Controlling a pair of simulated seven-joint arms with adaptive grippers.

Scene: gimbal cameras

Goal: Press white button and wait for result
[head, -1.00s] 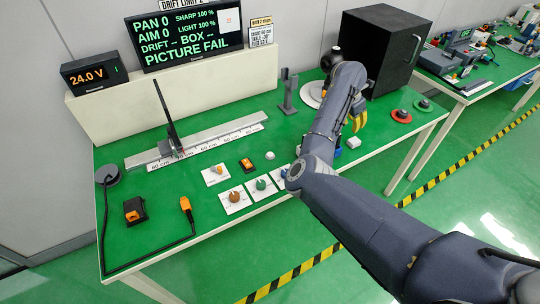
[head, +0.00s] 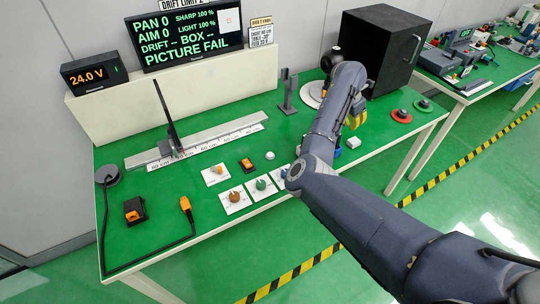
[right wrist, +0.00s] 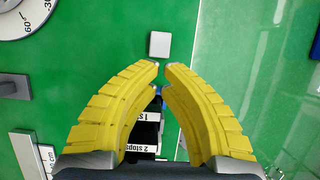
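A small white square block (head: 353,142), which may be the white button, lies on the green table near its front right edge. It also shows in the right wrist view (right wrist: 159,44), just beyond my fingertips. A round white knob (head: 270,155) sits further left, by an orange switch. My right gripper (right wrist: 161,67) has yellow fingers with the tips almost together, nothing seen between them. In the head view the right gripper (head: 357,118) hangs over the table's right part, apart from the block. The screen (head: 188,38) reads PAN 0, AIM 0, PICTURE FAIL. My left gripper is out of view.
A black box (head: 385,48) stands at the back right. Dial plates (head: 234,199) line the front edge. A ruled rail (head: 205,142) with an upright black plate lies left. Labelled dark slots (right wrist: 147,135) show below my fingers.

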